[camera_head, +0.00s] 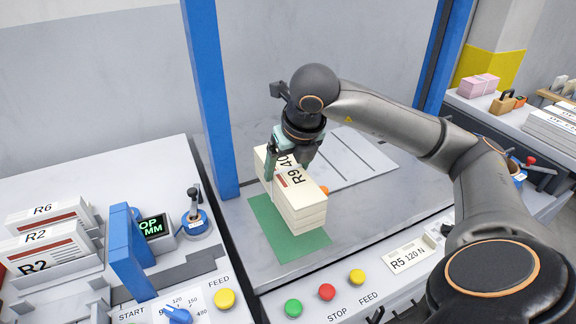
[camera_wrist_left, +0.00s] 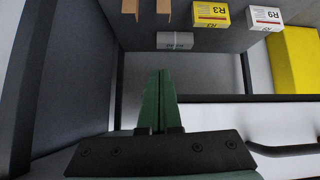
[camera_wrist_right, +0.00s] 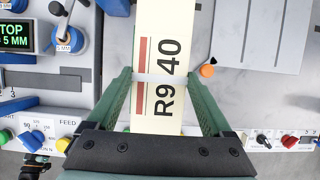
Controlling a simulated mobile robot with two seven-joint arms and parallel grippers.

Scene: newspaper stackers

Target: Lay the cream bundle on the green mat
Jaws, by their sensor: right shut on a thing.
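The cream bundle (camera_head: 300,205) is a block of stacked paper with a white strap and "R9 40" on top. My right gripper (camera_head: 292,158) is shut on it from above. The right wrist view shows the bundle (camera_wrist_right: 160,85) between the fingers of this gripper (camera_wrist_right: 163,100). The green mat (camera_head: 268,225) lies flat on the grey table; the bundle covers its upper right part. I cannot tell whether the bundle touches the mat or hangs just above it. My left gripper (camera_wrist_left: 161,100) shows only in its wrist view, shut and empty.
A blue post (camera_head: 210,100) stands left of the mat. A white lined sheet (camera_head: 350,160) lies behind the bundle, with an orange knob (camera_wrist_right: 207,70) near it. Push buttons (camera_head: 327,292) line the front edge. Bundles marked R2 and R6 (camera_head: 45,240) stand at left.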

